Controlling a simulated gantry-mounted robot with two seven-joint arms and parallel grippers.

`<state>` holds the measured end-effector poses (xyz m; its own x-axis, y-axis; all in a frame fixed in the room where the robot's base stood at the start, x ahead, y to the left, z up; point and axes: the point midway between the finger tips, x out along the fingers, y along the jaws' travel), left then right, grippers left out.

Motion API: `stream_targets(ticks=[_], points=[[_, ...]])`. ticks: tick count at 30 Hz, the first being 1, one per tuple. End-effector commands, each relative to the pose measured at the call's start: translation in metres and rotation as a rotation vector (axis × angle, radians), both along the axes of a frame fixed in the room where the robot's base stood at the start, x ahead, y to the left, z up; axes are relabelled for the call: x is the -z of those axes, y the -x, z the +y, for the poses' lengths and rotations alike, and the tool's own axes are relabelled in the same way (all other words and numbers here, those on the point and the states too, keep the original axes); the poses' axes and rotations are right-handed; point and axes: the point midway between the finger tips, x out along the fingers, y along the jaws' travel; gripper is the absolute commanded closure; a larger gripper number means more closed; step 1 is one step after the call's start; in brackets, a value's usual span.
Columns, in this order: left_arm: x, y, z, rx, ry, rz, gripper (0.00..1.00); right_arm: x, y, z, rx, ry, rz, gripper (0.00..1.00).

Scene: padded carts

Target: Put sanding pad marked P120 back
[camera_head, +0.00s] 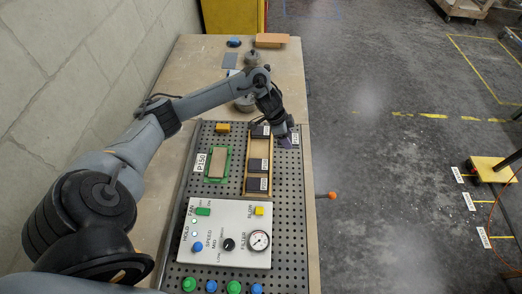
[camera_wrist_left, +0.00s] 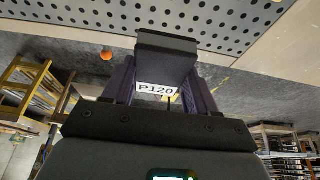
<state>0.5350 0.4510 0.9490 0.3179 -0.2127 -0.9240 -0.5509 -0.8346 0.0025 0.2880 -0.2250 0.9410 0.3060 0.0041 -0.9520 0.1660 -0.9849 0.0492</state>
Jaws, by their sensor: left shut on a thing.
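My left gripper (camera_head: 283,136) is over the right edge of the perforated board, just right of the wooden rack (camera_head: 247,183). In the left wrist view its two purple fingers (camera_wrist_left: 163,75) are shut on a dark block-shaped sanding pad (camera_wrist_left: 167,44). A white label reading P120 shows on the pad's near side. In the head view the held pad is hard to make out behind the gripper. The rack holds dark labelled pads, including a middle pad (camera_head: 257,165) and a front pad (camera_head: 256,185). My right gripper is not seen.
A green frame (camera_head: 227,164) with a tan pad sits left of the rack, beside a P150 label (camera_head: 201,163). A control panel (camera_head: 208,255) with knobs and a gauge is in front. A yellow block (camera_head: 222,127) and round metal items stand farther back.

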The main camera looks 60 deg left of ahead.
Motion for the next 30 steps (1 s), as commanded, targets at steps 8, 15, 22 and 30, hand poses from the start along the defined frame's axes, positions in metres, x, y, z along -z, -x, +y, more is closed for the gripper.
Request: stream_targets(ticks=[8, 15, 22, 30], points=[[0.031, 0.032, 0.038, -0.004, -0.005, 0.006, 0.67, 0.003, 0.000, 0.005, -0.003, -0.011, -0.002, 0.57], [0.056, 0.059, 0.071, -0.001, -0.003, 0.004, 0.67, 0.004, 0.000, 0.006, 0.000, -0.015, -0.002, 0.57], [0.067, 0.069, 0.086, -0.002, -0.002, 0.000, 0.67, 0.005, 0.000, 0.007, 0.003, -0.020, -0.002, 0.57], [0.085, 0.071, 0.086, -0.001, 0.000, 0.001, 0.67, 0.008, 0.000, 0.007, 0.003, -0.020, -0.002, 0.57]])
